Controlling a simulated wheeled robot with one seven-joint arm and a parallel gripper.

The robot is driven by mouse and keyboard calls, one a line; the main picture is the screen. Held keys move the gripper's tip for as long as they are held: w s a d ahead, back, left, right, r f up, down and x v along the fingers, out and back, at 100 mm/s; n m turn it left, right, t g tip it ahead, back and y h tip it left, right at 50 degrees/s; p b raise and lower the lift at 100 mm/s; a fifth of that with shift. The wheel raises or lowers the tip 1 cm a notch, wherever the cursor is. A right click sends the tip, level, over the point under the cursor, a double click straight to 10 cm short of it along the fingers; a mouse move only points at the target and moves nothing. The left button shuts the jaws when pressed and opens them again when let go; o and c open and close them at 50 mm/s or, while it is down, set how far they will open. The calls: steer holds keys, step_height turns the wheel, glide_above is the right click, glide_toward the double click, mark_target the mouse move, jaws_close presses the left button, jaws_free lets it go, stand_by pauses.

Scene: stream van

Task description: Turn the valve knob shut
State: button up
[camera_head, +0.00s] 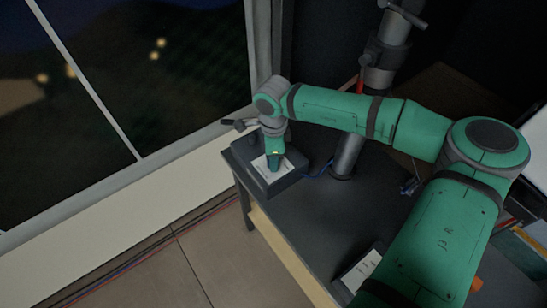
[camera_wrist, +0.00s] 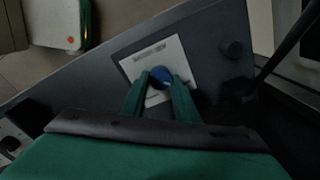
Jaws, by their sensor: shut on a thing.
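The valve knob (camera_wrist: 161,75) is round and blue and sits on a white label plate (camera_wrist: 180,58) in the wrist view. The plate is on top of a dark grey box (camera_wrist: 215,50). My gripper (camera_wrist: 160,84) reaches down to the knob, with one green finger on each side, shut on it. In the head view the same box (camera_head: 243,157) stands at the table's far left corner. My gripper (camera_head: 274,161) points down over its white plate there and hides the knob. The knob's turn angle cannot be read.
The dark table (camera_head: 290,215) has clear room in front of the box. A metal post (camera_head: 347,155) rises right of the box, close under my arm. A window (camera_head: 130,80) with a pale sill is at left. A white-topped item (camera_head: 358,270) lies near the front edge.

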steer(key=shift+d, duration=0.15)
steer(key=o, duration=1.1)
steer(key=shift+c, duration=0.2)
steer(key=shift+r, duration=0.1)
step_height(320, 180, up, 11)
steer(key=shift+s+f, duration=0.2)
